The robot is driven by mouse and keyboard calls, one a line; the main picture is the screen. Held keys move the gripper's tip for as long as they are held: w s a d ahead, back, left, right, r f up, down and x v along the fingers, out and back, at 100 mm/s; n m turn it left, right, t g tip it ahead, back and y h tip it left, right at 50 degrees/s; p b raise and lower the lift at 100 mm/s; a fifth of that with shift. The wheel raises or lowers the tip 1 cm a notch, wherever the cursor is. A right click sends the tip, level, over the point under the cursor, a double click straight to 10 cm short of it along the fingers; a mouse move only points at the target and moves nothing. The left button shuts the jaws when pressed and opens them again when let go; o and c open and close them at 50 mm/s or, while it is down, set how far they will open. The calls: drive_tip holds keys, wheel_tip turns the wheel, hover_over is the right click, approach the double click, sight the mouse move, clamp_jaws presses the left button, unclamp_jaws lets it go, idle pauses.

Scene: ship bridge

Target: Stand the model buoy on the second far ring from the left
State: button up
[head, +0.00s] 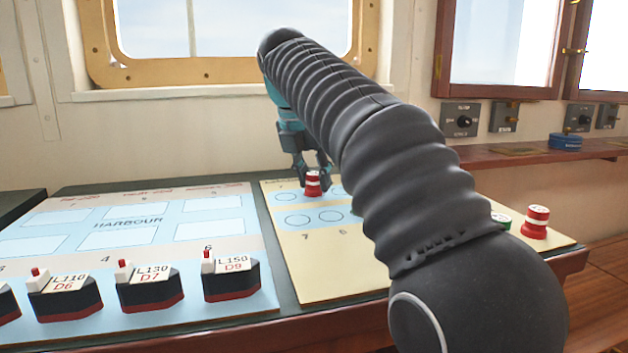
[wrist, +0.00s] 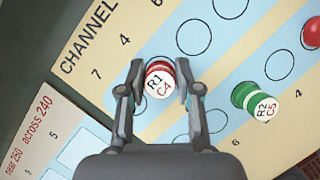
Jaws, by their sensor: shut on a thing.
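The model buoy (head: 313,186), red with a white band, is between the fingers of my gripper (head: 313,178) at the far part of the cream and blue chart board (head: 315,286). In the wrist view my gripper (wrist: 161,70) is shut on the buoy (wrist: 159,82), whose white top reads R1 C4. Black outlined rings show on the board, including an empty one (head: 297,220) in the near row and an empty one (wrist: 194,37) in the wrist view. The buoy looks upright, low over the board. Whether its base touches the board, and which ring is under it, I cannot tell.
A green buoy (wrist: 256,101) marked R2 C5 stands beside my gripper. Another red and white buoy (head: 535,222) stands at the board's right. The harbour board (head: 60,212) with several model ships (head: 150,288) lies to the left. My arm hides much of the chart board.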

drive_tip(key=shift+f, duration=0.1)
drive_tip(key=o, duration=0.9)
drive_tip(key=shift+p+v, duration=1.5)
drive_tip(key=shift+v, duration=4.6)
